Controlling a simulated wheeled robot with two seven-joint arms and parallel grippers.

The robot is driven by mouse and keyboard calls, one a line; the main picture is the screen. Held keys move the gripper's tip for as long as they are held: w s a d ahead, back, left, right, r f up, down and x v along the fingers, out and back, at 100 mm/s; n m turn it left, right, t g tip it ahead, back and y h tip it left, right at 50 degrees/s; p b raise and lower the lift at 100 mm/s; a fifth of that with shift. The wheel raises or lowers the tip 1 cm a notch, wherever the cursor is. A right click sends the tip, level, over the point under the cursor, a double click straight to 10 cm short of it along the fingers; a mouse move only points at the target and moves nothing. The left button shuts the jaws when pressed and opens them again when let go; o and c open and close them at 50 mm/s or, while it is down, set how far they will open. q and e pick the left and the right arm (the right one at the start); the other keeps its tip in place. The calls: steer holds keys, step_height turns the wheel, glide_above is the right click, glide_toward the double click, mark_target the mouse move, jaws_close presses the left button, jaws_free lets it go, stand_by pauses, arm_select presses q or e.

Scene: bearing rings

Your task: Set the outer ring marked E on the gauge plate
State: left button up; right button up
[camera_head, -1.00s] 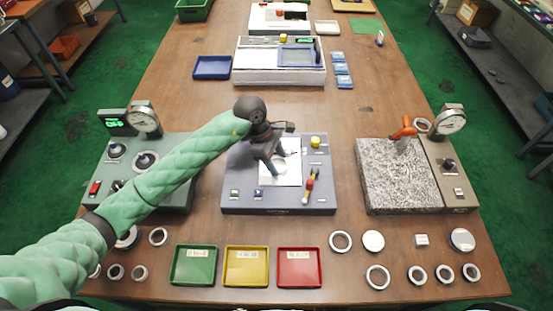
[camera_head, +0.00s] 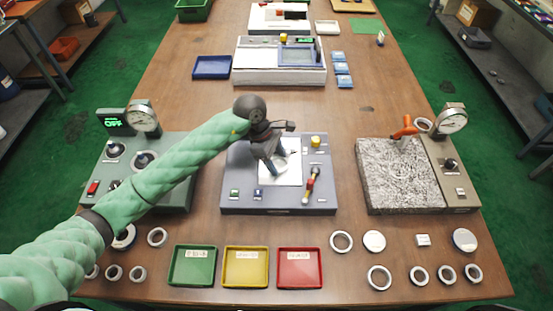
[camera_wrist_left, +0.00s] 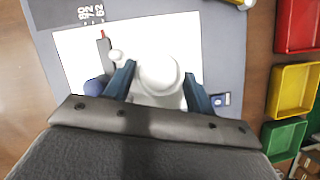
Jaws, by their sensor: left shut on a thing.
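My left gripper (camera_head: 271,166) reaches over the grey middle station and points down at its white plate (camera_head: 292,176). In the left wrist view its two dark blue fingers (camera_wrist_left: 158,88) stand on either side of a pale, round ring-like piece (camera_wrist_left: 158,72) and are shut on it. The white plate (camera_wrist_left: 80,50) lies beneath. I cannot tell whether the piece touches the plate. No letter E is readable on it. My right gripper is not in view.
Green (camera_head: 193,283), yellow (camera_head: 246,284) and red (camera_head: 300,284) trays line the front. Loose rings lie on both sides. A granite block (camera_head: 400,178) with a dial gauge (camera_head: 453,118) is at right.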

arm_select(q)
steer(key=shift+f+b, duration=0.2)
steer(key=shift+b, duration=0.2)
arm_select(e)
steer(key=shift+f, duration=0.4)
arm_select(q)
steer(key=o, duration=1.1)
steer(key=shift+r, duration=0.1)
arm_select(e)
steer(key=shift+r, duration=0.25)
arm_select(q)
steer(key=s+b+v, duration=0.1)
steer(key=b+v, duration=0.2)
steer(key=v, duration=0.4)
steer(key=shift+w+a+r, duration=0.2)
steer(key=shift+w+r, duration=0.1)
steer(key=shift+w, duration=0.15)
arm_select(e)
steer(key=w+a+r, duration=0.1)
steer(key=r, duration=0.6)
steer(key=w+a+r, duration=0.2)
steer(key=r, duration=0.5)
arm_select(q)
steer(key=shift+f, duration=0.1)
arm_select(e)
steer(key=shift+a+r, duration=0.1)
